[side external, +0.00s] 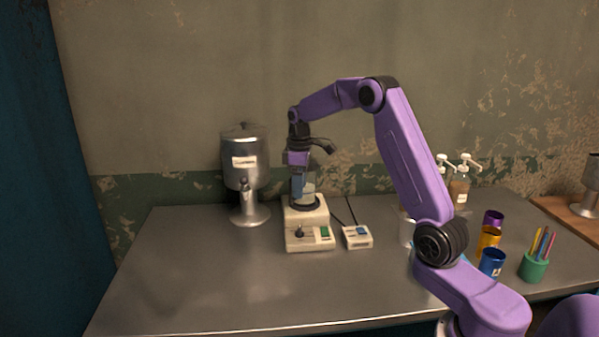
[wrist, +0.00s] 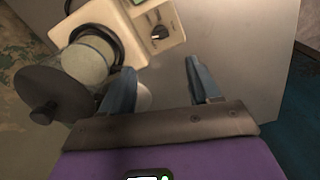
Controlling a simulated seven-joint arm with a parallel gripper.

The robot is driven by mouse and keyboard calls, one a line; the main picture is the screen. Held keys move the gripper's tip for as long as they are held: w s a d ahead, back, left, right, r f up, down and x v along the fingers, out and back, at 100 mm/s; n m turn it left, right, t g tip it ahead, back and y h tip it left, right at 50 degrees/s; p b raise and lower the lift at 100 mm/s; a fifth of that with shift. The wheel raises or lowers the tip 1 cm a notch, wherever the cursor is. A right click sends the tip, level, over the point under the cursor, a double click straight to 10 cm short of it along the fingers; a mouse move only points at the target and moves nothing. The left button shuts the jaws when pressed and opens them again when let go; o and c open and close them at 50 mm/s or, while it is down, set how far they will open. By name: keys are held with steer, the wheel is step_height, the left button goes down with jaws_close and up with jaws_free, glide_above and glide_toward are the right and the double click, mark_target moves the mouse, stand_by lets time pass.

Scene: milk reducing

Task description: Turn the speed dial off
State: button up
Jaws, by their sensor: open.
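The speed dial is a small black knob (side external: 300,232) on the front of a cream base unit (side external: 308,217), beside a green switch (side external: 323,231). In the wrist view the dial (wrist: 159,32) shows on the cream panel (wrist: 172,42), ahead of my fingertips. My gripper (side external: 297,198) points down above the base unit, in front of a glass vessel. The dial's exact setting is too small to read.
A glass vessel (wrist: 88,60) with a dark round lid (wrist: 50,95) stands on the base unit, close to my left finger in the wrist view. A steel dispenser (side external: 245,165) stands left, a small cabled box (side external: 357,237) right. The table front is clear.

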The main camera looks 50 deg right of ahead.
steer(key=shift+r, duration=1.95)
steer(key=c, duration=0.5)
steer(key=shift+o, duration=0.2)
steer(key=m, duration=1.8)
glide_toward(299, 228)
step_height(299, 228, down, 8)
steer(key=shift+f, duration=0.2)
jaws_close()
